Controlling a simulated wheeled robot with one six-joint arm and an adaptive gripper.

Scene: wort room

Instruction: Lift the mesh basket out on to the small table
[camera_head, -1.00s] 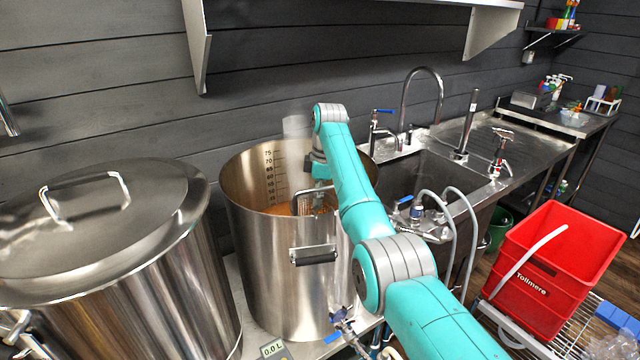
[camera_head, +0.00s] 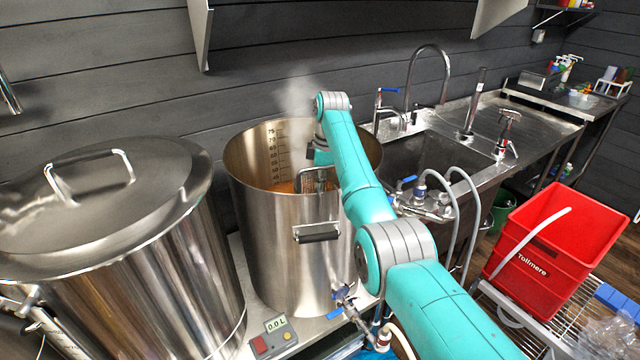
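A tall steel pot (camera_head: 275,235) stands open, with amber liquid inside and volume marks on its inner wall. A mesh basket (camera_head: 312,182), with a metal frame, shows inside the pot, near the liquid; its lower part is hidden by the pot's rim and wall. My gripper (camera_head: 318,165) reaches down into the pot at the basket's top. My arm and the basket's frame cover its fingertips, so I cannot tell whether it is open or shut. I cannot make out the small table in this view.
A lidded steel pot (camera_head: 110,240) stands at the left. A sink counter (camera_head: 470,130) with taps and hoses lies behind right. A red crate (camera_head: 555,250) sits on a wire rack at the right. Steam rises by the wall.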

